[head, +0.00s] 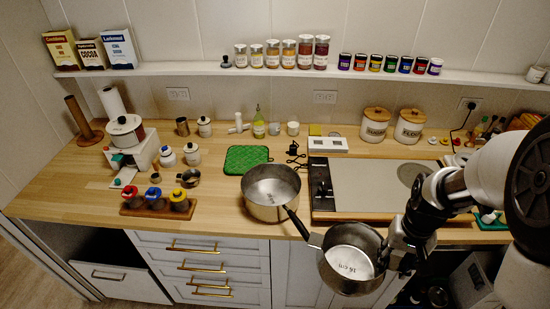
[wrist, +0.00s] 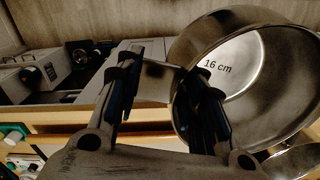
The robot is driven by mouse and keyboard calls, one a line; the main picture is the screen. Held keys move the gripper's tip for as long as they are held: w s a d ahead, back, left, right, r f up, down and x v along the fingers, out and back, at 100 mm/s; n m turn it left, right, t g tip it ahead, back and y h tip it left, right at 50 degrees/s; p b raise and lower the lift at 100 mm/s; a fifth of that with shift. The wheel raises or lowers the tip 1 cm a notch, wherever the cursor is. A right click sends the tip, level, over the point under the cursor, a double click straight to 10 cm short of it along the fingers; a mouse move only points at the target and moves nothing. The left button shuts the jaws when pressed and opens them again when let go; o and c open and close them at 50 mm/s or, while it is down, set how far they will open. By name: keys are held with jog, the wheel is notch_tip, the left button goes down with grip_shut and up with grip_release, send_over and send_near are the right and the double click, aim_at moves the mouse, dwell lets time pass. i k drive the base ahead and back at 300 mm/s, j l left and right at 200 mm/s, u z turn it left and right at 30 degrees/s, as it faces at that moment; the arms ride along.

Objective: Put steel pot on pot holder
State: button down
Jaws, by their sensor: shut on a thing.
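A steel pot (head: 352,262) marked 16 cm hangs in the air before the counter's front edge, open side up and tilted toward the head camera. My gripper (head: 389,250) is at its right side. In the wrist view, my gripper (wrist: 160,82) is shut on a flat steel piece beside the pot wall (wrist: 268,35). A second, larger-looking steel pot (head: 265,208) stands on the counter. A black handle (head: 297,223) runs between the two pots; I cannot tell which it belongs to. The green quilted pot holder (head: 247,158) lies flat and bare behind the standing pot.
A cooktop (head: 375,186) lies right of the standing pot. A rack with red, blue and yellow-topped jars (head: 157,205) stands left. Bottles and cups (head: 275,129) line the back, beside wood-lidded canisters (head: 375,125). Bare counter (head: 218,205) lies left of the standing pot.

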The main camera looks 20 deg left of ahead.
aim_at(250, 159)
jog(key=k+j, duration=0.1)
jog(key=j, duration=0.55)
jog(key=k+j+u, duration=0.1)
jog(key=j, duration=0.6)
